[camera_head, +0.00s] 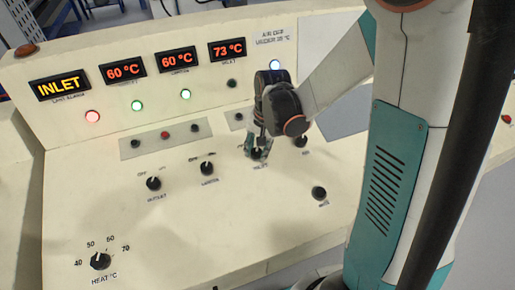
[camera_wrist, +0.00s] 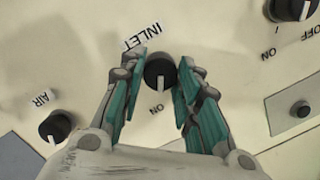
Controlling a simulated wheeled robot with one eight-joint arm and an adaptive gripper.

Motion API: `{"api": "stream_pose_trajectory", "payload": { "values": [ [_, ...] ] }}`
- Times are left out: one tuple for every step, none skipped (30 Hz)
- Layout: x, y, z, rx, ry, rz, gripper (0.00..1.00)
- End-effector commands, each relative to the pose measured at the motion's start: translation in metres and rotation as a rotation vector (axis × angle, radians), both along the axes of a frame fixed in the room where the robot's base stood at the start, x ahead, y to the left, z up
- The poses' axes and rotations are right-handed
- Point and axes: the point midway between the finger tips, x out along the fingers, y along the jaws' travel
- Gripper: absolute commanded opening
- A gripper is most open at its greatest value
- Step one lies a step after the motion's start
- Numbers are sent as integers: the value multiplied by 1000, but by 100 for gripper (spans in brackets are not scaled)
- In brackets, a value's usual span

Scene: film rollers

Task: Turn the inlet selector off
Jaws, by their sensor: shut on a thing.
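The inlet selector (camera_wrist: 159,68) is a round black knob on the cream panel. Its printed label INLET lies just beyond it in the wrist view, and an ON mark lies on its near side. Its white pointer line appears to face the ON mark. The OFF mark is hidden by my fingers. My gripper (camera_wrist: 160,80) is shut on the knob, with one teal finger pad on each side. In the head view my gripper (camera_head: 257,151) comes down on the inlet selector, and the fingers and wrist hide most of it.
The AIR knob (camera_head: 302,141) stands close to the right of my gripper. Another ON/OFF selector (camera_head: 207,168) and the outlet selector (camera_head: 153,183) sit to the left. A HEAT dial (camera_head: 100,261) is at the front left.

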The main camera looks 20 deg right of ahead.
Motion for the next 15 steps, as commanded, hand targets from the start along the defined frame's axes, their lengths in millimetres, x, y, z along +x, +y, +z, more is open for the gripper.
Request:
{"api": "stream_pose_trajectory", "payload": {
  "values": [
    [0, 0, 0, -3, 0, 14, 7],
    [0, 0, 0, -5, 0, 26, 7],
    [0, 1, 0, -9, 0, 43, 7],
    [0, 1, 0, -13, 1, 57, 7],
    [0, 1, 0, -17, 1, 74, 7],
    [0, 1, 0, -23, 0, 100, 7],
    [0, 1, 0, -27, 1, 119, 7],
    [0, 1, 0, -33, 1, 142, 7],
    [0, 1, 0, -41, 1, 173, 7],
    [0, 2, 0, -46, 1, 197, 7],
    [1, 2, 0, -52, 1, 222, 7],
    [1, 2, 0, -60, 1, 258, 7],
    [1, 2, 0, -66, 0, 286, 7],
    [1, 2, 0, -73, 0, 313, 7],
    [1, 2, 0, -82, 0, 351, 7]
  ]
}}
